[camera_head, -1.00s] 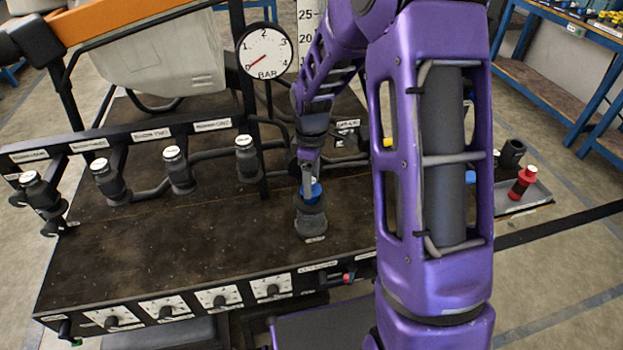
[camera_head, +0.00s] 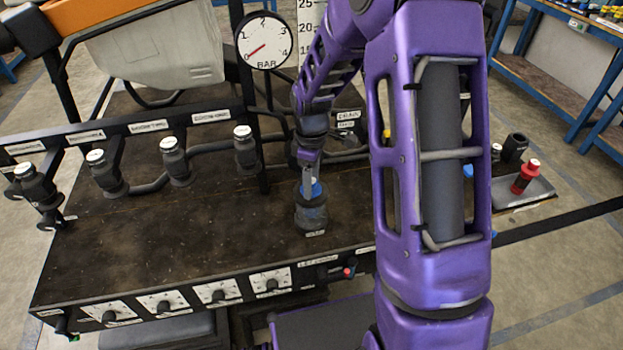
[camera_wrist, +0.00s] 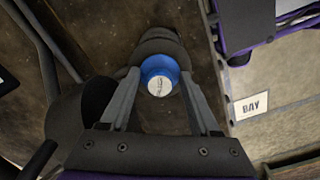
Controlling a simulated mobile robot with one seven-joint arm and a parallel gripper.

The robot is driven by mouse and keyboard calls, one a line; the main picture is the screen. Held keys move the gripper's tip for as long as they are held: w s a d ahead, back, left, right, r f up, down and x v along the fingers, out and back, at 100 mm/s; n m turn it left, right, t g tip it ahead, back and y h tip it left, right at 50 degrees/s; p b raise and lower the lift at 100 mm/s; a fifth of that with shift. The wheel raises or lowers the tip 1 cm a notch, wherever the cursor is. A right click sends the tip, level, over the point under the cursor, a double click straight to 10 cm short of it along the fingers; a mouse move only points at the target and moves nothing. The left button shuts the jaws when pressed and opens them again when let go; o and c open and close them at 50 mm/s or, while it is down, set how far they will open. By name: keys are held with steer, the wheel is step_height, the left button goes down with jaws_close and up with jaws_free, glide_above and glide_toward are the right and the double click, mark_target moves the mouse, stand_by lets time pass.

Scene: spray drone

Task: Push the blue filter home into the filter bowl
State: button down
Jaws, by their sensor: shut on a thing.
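The blue filter (camera_head: 316,188) has a blue body and a pale top. It stands at the mouth of the dark filter bowl (camera_head: 311,219) on the brown bench top. In the wrist view the blue filter (camera_wrist: 160,66) shows between the fingers, with its white cap toward the camera and the dark bowl (camera_wrist: 157,40) behind it. My gripper (camera_head: 310,180) reaches down from above and is shut on the filter; in the wrist view its two fingers flank the filter (camera_wrist: 160,88). How deep the filter sits in the bowl is hard to tell.
A row of capped grey fittings stands behind on a pipe, one of them (camera_head: 245,150) near the pressure gauge (camera_head: 264,41). Dial plates (camera_head: 270,281) line the bench front. The bench's left front is clear.

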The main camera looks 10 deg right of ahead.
steer(key=shift+f, duration=0.2)
steer(key=c, duration=0.5)
jaws_free()
steer(key=shift+c, duration=0.2)
steer(key=o, duration=0.5)
steer(key=shift+r, duration=0.1)
